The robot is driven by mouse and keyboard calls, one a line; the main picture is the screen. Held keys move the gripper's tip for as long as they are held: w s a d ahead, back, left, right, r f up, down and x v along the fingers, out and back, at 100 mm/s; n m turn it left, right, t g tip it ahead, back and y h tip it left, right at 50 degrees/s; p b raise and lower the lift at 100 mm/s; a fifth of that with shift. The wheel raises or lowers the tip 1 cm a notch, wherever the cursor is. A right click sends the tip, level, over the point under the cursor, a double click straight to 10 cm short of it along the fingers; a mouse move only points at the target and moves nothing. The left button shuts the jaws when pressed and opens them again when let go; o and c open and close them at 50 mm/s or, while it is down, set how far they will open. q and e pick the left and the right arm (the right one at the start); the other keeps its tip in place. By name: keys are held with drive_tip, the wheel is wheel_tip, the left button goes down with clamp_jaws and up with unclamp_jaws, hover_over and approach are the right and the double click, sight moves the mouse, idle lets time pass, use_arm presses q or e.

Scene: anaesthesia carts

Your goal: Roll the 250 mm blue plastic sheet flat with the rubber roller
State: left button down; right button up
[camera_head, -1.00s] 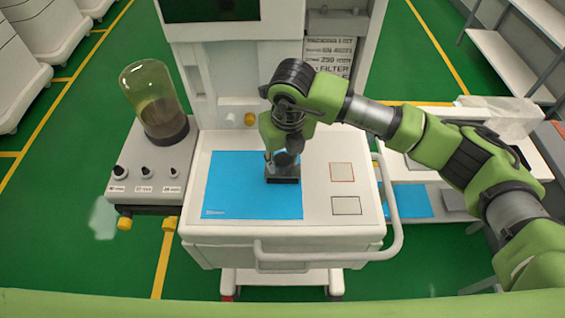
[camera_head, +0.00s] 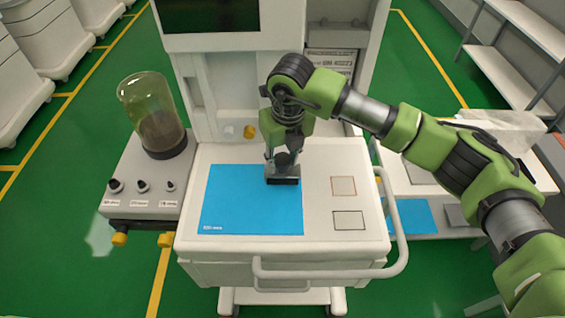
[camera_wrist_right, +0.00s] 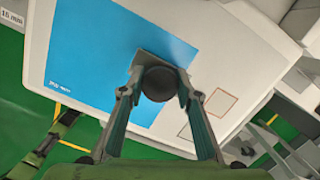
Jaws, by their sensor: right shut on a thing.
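The blue plastic sheet (camera_head: 245,205) lies on the white cart top, left of its middle. It also shows in the right wrist view (camera_wrist_right: 85,60), where it looks flat. My right gripper (camera_head: 283,160) is above the sheet's right edge, pointing down. In the wrist view its fingers (camera_wrist_right: 158,88) are shut on the rubber roller, whose round dark knob (camera_wrist_right: 159,84) sits between them. The roller's dark lower part (camera_head: 283,181) is at the sheet's right edge; whether it touches the sheet I cannot tell. My left gripper is not in view.
Two outlined squares (camera_head: 344,186) mark the cart top to the right of the sheet. A glass dome (camera_head: 150,110) on a unit with knobs stands at the left. A white rail (camera_head: 398,225) runs around the cart's front right. A side table with another blue sheet (camera_head: 410,215) is at the right.

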drive_tip(key=shift+w+f+b, duration=0.1)
drive_tip(key=shift+w+b, duration=0.5)
drive_tip(key=shift+w, duration=0.3)
drive_tip(key=shift+w+b, duration=0.55)
drive_tip(key=shift+w, duration=0.6)
drive_tip(key=shift+r, duration=0.2)
wheel_tip(320, 180, up, 5)
drive_tip(key=shift+f+p, duration=0.1)
drive_tip(key=shift+p, duration=1)
